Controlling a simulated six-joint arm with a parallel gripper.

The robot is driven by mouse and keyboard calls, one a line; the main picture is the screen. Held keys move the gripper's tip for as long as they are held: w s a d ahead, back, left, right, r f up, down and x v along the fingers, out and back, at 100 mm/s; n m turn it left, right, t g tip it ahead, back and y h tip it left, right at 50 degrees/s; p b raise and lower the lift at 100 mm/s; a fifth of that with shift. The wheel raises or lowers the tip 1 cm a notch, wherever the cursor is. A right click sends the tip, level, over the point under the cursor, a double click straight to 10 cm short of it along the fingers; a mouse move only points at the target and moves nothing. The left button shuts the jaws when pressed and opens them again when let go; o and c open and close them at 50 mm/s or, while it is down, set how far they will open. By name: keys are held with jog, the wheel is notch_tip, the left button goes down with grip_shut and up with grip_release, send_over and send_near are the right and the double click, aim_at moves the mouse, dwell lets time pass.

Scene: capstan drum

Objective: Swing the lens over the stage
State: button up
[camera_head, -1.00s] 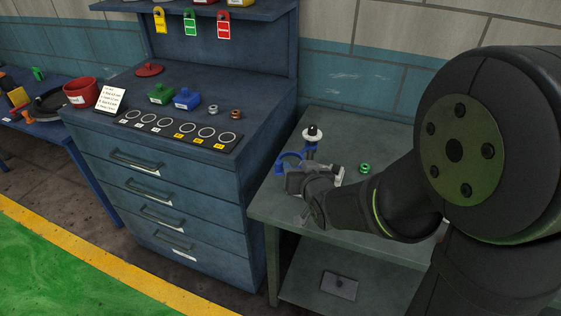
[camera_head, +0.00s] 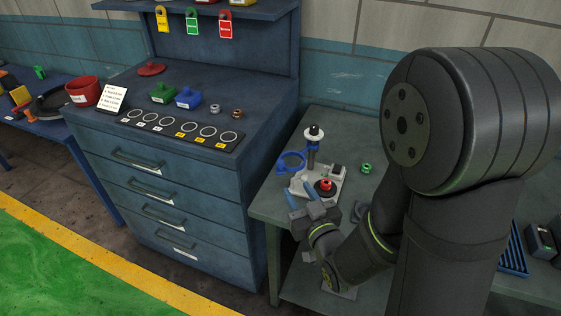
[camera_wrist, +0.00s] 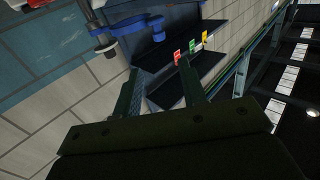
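The lens is a blue ring (camera_head: 291,163) on a short blue arm, fixed to an upright post (camera_head: 311,157) with a black and white top. The ring hangs to the left of the post. The stage, a dark round disc (camera_head: 325,187) with a red ring-shaped part (camera_head: 326,184) on it, sits on the pale base (camera_head: 301,185) in front of the post, apart from the lens. My gripper (camera_head: 303,195) is open and empty, in front of the base's left side. In the wrist view, its fingers (camera_wrist: 160,85) are apart and blue parts (camera_wrist: 125,26) of the stand show beyond them.
The stand is on a grey-green bench (camera_head: 262,208). A green nut-like ring (camera_head: 366,168) lies to its right. A blue drawer cabinet (camera_head: 165,200) adjoins on the left, with small parts on top. Dark boxes (camera_head: 541,240) and a blue grate (camera_head: 513,250) are at right.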

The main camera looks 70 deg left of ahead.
aim_at(282, 164)
jog(key=a, duration=1.2)
jog(key=shift+w+a, duration=0.2)
jog(key=shift+a, duration=0.1)
grip_shut()
